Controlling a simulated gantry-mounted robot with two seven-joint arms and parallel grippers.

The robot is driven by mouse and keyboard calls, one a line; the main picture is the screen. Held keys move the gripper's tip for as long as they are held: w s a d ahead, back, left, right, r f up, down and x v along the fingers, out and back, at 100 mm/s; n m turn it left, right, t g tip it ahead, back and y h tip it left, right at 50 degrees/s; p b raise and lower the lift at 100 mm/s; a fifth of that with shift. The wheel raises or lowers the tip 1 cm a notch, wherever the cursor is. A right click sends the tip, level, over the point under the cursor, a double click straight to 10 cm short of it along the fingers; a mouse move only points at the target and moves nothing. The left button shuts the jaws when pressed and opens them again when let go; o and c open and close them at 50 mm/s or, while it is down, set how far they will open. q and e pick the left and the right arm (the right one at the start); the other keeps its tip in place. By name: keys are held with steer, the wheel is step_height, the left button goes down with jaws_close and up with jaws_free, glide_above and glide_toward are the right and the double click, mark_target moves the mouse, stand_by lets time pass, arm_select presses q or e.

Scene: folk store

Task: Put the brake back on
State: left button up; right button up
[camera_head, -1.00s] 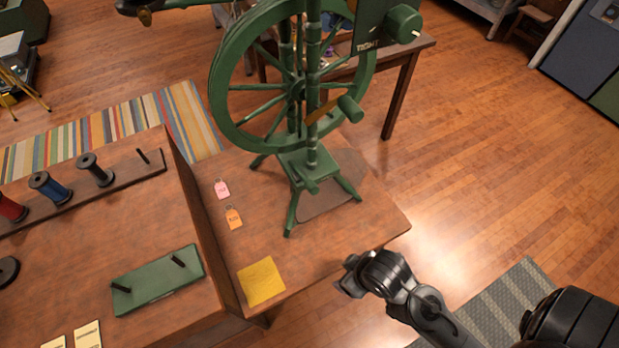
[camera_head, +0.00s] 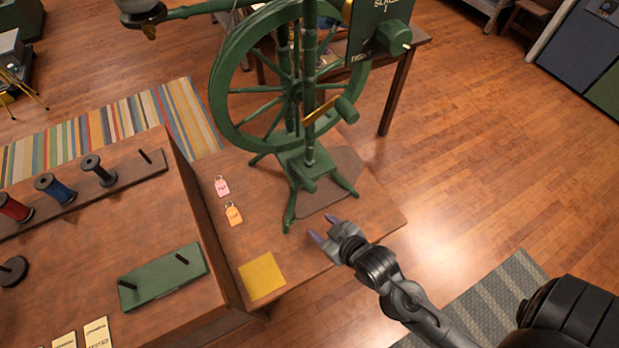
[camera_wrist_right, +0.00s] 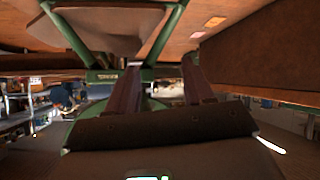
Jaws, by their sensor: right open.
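A green spinning wheel (camera_head: 223,95) stands upright on a low wooden table. Its upper right carries a dark panel (camera_head: 372,28), marked SLACK at the top and with TIGHT lower down, and a green knob (camera_head: 393,37). Lower down are a brass-coloured lever (camera_head: 320,110) and a second green knob (camera_head: 347,109). I cannot tell for certain which part is the brake. My right gripper (camera_head: 324,229) is open and empty, low by the wheel's front legs and the brown treadle (camera_head: 325,203). Its two fingers (camera_wrist_right: 160,90) show apart in the right wrist view.
Pink (camera_head: 222,186) and orange (camera_head: 234,214) tags and a yellow cloth (camera_head: 262,277) lie left of the wheel's legs. A higher wooden bench (camera_head: 90,240) at left holds several spools and a green plate (camera_head: 163,278). Open floor (camera_head: 490,170) lies to the right.

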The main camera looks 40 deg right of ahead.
mark_target(313, 189)
step_height(313, 189, up, 9)
steer(key=w+d+m+t+h+p, duration=0.1)
steer(key=d+m+t+h+p, duration=0.1)
steer(key=p, duration=1)
arm_select(q)
step_height(313, 189, up, 12)
steer(key=b, duration=0.2)
arm_select(e)
steer(key=x, duration=0.9)
steer(key=shift+w+a+r, duration=0.1)
steer(key=shift+w+a, duration=0.05)
steer(key=shift+w, duration=0.25)
arm_select(q)
steer(key=shift+d, duration=0.1)
arm_select(e)
jaws_close()
